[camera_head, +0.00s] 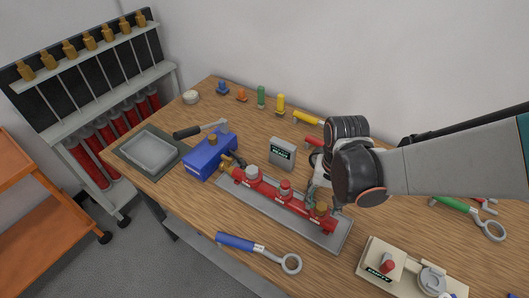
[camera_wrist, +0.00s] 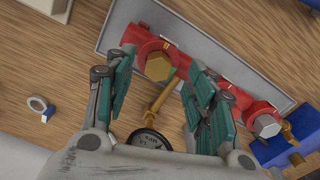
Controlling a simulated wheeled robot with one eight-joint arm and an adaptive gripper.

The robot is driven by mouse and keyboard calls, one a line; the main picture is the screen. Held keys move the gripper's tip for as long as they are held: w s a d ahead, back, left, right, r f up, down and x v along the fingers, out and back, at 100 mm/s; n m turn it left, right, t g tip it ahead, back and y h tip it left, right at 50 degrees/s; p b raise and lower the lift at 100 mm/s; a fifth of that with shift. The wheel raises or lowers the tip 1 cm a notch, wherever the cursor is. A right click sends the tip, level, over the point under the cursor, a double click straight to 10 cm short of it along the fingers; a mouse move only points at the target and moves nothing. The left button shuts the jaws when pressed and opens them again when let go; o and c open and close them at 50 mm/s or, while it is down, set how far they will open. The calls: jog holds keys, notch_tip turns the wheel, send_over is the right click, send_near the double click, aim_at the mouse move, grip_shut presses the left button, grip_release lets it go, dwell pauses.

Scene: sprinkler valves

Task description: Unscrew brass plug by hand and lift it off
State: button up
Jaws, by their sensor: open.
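The brass plug (camera_head: 321,207) sits at the right end of the red manifold (camera_head: 297,206). In the wrist view the plug (camera_wrist: 158,67) is a hex-headed brass piece seated in the red body (camera_wrist: 145,43). My gripper (camera_wrist: 160,62) is open, with one teal-padded finger on each side of the plug in that view. Whether the pads touch it, and how high they are above it, I cannot tell. In the head view my gripper (camera_head: 316,187) is just behind the plug, partly hidden by my wrist.
A gauge (camera_wrist: 149,138) on a brass stem lies between my fingers' bases. Grey-capped fittings (camera_head: 251,172) and a blue box (camera_head: 210,157) are left along the manifold. A blue-handled ring wrench (camera_head: 240,243) lies in front. A beige valve fixture (camera_head: 383,264) stands front right. An empty-looking grey tray (camera_head: 127,151) is far left.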

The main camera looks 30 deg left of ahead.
aim_at(322, 207)
jog(key=shift+w+f+b, duration=0.15)
jog(key=shift+f+b, duration=0.9)
jog(key=shift+f, duration=1.15)
